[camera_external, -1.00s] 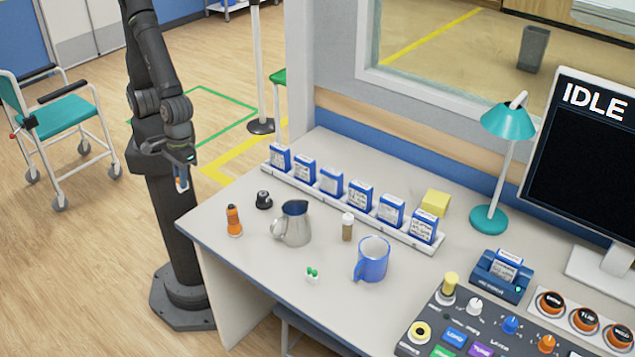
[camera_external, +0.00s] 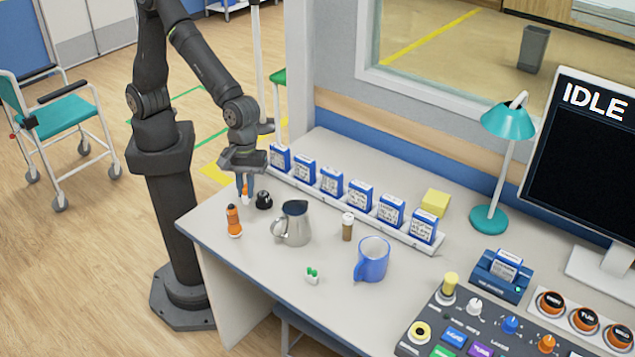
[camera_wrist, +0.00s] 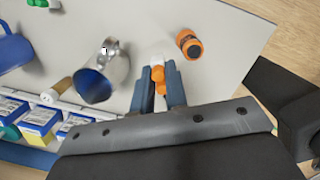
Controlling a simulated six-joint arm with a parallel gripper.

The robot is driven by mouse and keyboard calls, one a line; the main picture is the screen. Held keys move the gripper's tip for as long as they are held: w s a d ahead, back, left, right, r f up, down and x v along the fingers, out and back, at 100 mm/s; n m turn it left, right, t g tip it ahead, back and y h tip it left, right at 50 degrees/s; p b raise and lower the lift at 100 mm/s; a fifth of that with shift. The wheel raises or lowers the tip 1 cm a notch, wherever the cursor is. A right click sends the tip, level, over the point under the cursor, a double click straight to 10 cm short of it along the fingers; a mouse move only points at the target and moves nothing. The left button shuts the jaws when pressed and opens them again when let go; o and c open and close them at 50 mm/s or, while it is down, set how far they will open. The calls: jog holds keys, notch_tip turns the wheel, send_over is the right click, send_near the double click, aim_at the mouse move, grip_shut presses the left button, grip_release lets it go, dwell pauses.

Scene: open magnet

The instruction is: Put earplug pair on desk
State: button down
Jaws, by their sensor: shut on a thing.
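My gripper (camera_external: 244,186) is over the left part of the desk (camera_external: 262,290), behind the orange bottle. It is shut on a small orange-and-white pair, which looks like earplugs (camera_wrist: 158,74). In the wrist view the pair sits between the two blue-grey fingers, with orange ends and a white part at the tips. The external view shows it hanging below the fingers, apparently above the desk surface; the exact gap is hard to tell. A similar green-and-white pair (camera_external: 313,275) lies on the desk near its front edge.
Farther right are a brown vial (camera_external: 347,228), a blue mug (camera_external: 371,262) and a rack of blue boxes (camera_external: 360,196).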

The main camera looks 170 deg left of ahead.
jog(key=s+a+n+y, duration=0.1)
jog(key=a+n, duration=0.3)
jog(key=a, duration=0.9)
jog(key=s+a+n, duration=0.2)
jog(key=a+n, duration=0.2)
jog(key=a, duration=0.9)
jog(key=s+a+f+n, duration=0.1)
jog(key=s+a+f, duration=0.1)
jog(key=s+a, duration=0.2)
jog(key=s+a+f+n, duration=0.1)
jog(key=s+a+f, duration=0.2)
jog(key=a, duration=0.6)
jog(key=s+a+f+n, duration=0.2)
jog(key=s+a+f, duration=0.1)
jog(key=s+a, duration=0.3)
jog(key=shift+s+a+f+y, duration=0.15)
jog(key=shift+s+a+y, duration=0.15)
jog(key=shift+a, duration=0.05)
jog(key=shift+s+a+f, duration=0.25)
jog(key=shift+a+f, duration=0.05)
jog(key=shift+f, duration=1.9)
jog(key=shift+f, duration=0.15)
jog(key=c, duration=1.4)
grip_release()
jog(key=shift+c, duration=0.2)
